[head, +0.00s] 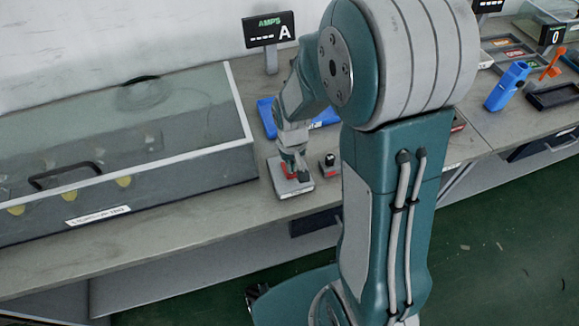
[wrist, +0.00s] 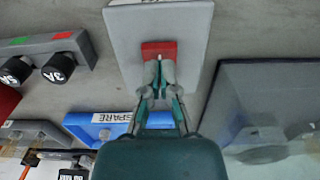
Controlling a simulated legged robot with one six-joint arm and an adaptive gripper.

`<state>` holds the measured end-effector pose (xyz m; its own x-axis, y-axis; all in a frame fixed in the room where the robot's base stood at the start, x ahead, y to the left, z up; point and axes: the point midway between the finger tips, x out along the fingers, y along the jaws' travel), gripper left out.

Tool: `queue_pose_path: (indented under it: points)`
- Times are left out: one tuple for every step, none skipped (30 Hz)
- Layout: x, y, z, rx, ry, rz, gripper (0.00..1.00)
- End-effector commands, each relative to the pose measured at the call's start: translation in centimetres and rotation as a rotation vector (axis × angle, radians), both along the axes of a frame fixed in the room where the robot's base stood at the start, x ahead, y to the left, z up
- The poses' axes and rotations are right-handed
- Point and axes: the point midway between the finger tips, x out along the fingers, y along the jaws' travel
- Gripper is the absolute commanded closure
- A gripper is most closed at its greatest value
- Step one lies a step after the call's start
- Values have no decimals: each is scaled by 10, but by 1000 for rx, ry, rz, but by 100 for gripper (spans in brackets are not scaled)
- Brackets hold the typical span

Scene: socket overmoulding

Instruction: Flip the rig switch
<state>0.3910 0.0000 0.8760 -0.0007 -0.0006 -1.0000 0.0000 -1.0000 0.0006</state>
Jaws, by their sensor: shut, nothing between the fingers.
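The rig switch is a red rocker (head: 288,168) on a light grey plate (head: 291,188) near the bench's front edge. In the wrist view the red rocker (wrist: 158,48) sits in the middle of the grey plate (wrist: 190,22). My gripper (head: 302,173) is over the plate, pointing down beside the rocker. In the wrist view my gripper (wrist: 159,78) is shut and empty, its tips overlapping the rocker's lower edge. I cannot tell whether they press on it. The tips hide part of the rocker.
A clear-lidded case (head: 120,150) stands left of the switch. A small block with a dark knob (head: 329,165) is just right. A blue piece marked SPARE (wrist: 88,125) and two black knobs (wrist: 58,67) show in the wrist view. An AMPS display (head: 268,29) stands behind.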

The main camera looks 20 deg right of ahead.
Motion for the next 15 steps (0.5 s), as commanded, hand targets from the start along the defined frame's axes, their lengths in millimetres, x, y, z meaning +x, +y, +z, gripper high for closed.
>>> queue_pose_path:
  points:
    - [0, 0, -1, 0, 1, 0, 100]
    - [0, 0, -1, 0, 1, 0, 100]
    - [0, 0, -2, 0, 1, 0, 100]
    - [0, 0, -2, 0, 1, 0, 100]
    - [0, 0, -2, 0, 1, 0, 100]
    - [0, 0, -3, 0, 1, 0, 100]
    - [0, 0, -3, 0, 1, 0, 100]
    - [0, 0, -4, 0, 1, 0, 100]
    - [0, 0, -4, 0, 1, 0, 100]
    - [0, 0, -5, 0, 1, 0, 100]
    - [0, 0, -5, 0, 1, 0, 100]
    - [0, 0, -6, 0, 1, 0, 100]
    - [0, 0, -6, 0, 1, 0, 100]
    - [0, 0, -6, 0, 1, 0, 100]
    - [0, 0, -7, 0, 1, 0, 100]
